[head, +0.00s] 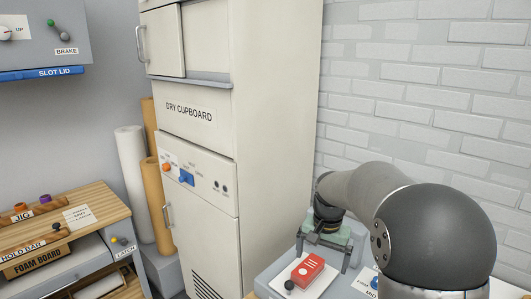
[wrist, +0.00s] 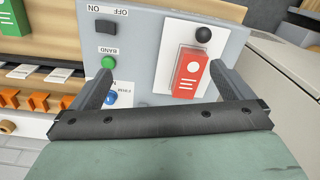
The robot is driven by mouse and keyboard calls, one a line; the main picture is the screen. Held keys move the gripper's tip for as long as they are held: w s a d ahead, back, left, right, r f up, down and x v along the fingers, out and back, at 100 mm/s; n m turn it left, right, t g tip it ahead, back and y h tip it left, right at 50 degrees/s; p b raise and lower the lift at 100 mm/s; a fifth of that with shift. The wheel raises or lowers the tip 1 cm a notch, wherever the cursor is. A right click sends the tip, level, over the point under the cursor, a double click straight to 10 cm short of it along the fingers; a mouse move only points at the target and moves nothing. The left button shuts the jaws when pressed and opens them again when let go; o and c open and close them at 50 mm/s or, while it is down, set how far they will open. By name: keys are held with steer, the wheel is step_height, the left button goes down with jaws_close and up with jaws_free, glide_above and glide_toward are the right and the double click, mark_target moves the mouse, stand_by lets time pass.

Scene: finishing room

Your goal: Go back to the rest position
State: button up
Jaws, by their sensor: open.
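My gripper (head: 322,256) is at the lower right of the head view, at the end of my arm. It is above a grey panel with a white plate. In the wrist view its two fingers are spread wide with nothing held between the tips (wrist: 165,72). A red block with white marks (head: 308,268) sits on the white plate beside a black ball knob (head: 289,285). The red block (wrist: 187,75) also shows beyond the fingers in the wrist view, apart from them as far as I can see.
The tall dry cupboard (head: 195,125) stands left of my arm, with a brick wall (head: 430,90) behind. A wooden bench (head: 102,205) is at the left, beside upright rolls (head: 131,175). The panel carries a green button (wrist: 108,62) and a black switch (wrist: 105,27).

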steer(key=s+f+n, duration=0.1)
steer(key=s+n, duration=0.4)
steer(key=s, duration=2.3)
steer(key=shift+a+f+n+t+b, duration=0.15)
steer(key=shift+f+n+t+b, duration=0.2)
steer(key=shift+n+b, duration=0.1)
